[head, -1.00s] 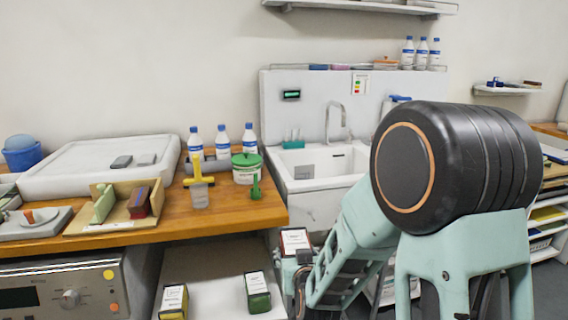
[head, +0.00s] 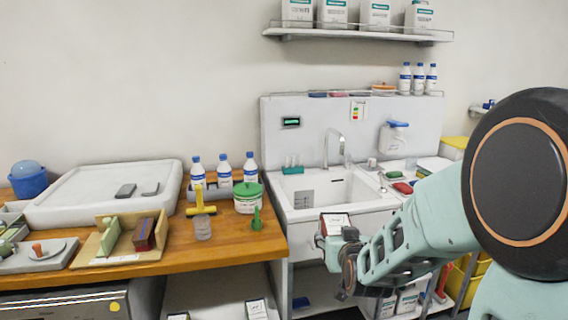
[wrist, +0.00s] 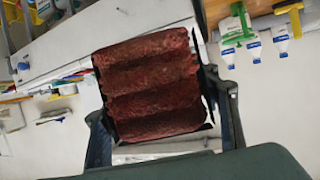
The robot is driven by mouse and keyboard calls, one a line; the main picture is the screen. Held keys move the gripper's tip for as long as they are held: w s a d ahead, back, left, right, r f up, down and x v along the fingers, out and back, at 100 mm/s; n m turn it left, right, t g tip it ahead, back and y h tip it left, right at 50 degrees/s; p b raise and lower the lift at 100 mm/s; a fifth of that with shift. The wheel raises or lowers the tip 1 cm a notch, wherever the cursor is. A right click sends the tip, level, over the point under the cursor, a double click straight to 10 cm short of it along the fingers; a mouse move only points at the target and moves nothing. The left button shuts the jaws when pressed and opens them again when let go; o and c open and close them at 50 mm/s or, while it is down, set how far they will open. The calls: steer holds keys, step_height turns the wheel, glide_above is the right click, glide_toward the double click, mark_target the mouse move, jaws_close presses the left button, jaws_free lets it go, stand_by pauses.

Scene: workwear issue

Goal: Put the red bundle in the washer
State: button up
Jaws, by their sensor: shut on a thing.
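My gripper (head: 337,245) is in front of the sink in the head view, shut on the red bundle. An appliance front (head: 65,305) with a yellow round sticker shows at the lower left, under the worktop. Most of it is cut off by the frame's bottom edge, and I cannot tell whether it is the washer.
The wooden worktop (head: 235,235) holds bottles, a green-lidded tub (head: 247,197), a white tray (head: 100,190) and a holder with green and red blocks. The sink (head: 320,192) stands beside it. Labelled bundles (head: 257,309) lie low below the worktop. A wall shelf (head: 350,36) hangs above.

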mark_target(336, 222)
step_height(336, 222, up, 11)
steer(key=p, duration=0.8)
steer(key=shift+f+p, duration=0.2)
steer(key=shift+p, duration=0.2)
steer(key=f, duration=0.2)
steer(key=s+f, duration=0.1)
steer(key=f, duration=0.2)
steer(key=shift+s+f, duration=0.1)
steer(key=shift+f, duration=0.1)
steer(key=shift+s+f, duration=0.1)
steer(key=shift+f, duration=0.1)
steer(key=shift+s+a, duration=0.1)
steer(key=shift+s, duration=0.05)
